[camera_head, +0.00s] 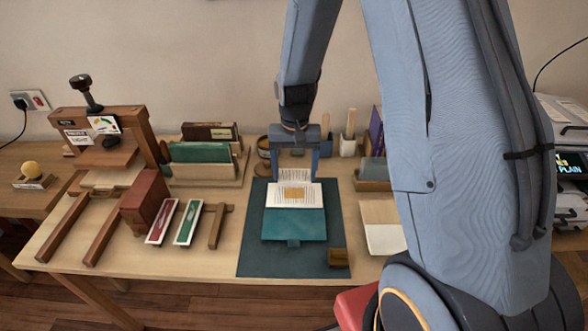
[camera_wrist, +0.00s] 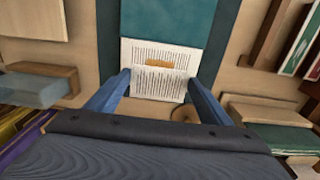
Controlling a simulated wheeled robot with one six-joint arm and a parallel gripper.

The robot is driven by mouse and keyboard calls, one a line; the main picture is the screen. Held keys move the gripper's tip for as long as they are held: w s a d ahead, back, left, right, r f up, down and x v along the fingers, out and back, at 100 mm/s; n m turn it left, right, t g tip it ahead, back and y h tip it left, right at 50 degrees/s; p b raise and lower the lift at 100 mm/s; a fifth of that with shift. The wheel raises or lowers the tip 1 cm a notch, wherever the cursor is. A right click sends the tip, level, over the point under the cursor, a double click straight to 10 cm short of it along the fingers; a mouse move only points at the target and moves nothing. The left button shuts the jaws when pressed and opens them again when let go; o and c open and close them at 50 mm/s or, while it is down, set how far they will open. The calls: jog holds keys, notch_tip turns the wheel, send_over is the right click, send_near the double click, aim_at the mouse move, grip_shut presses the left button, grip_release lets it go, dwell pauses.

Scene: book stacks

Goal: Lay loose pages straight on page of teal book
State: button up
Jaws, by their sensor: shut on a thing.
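The teal book (camera_head: 294,226) lies open on a dark teal mat (camera_head: 255,252). Its white page (camera_head: 295,201) has printed text and an orange-brown picture, and also shows in the wrist view (camera_wrist: 140,50). My gripper (camera_head: 296,180) points down over the far edge of this page. It is shut on the loose pages (camera_head: 296,175), printed white sheets held across between its two blue fingers. In the wrist view the loose pages (camera_wrist: 160,86) overlap the near part of the picture. I cannot tell whether they touch the page below.
A wooden press (camera_head: 135,165) stands at the left. Red and green booklets (camera_head: 188,222) lie left of the mat. Racks and pots stand behind.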

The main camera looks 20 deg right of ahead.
aim_at(295, 178)
jog(key=shift+f+b, duration=0.7)
jog(key=shift+f, duration=1.25)
jog(key=shift+f+b, duration=0.5)
jog(key=shift+f, duration=1.25)
dwell(2.8)
jog(key=o, duration=1.1)
jog(key=shift+r+p, duration=2.55)
jog(key=shift+r, duration=0.95)
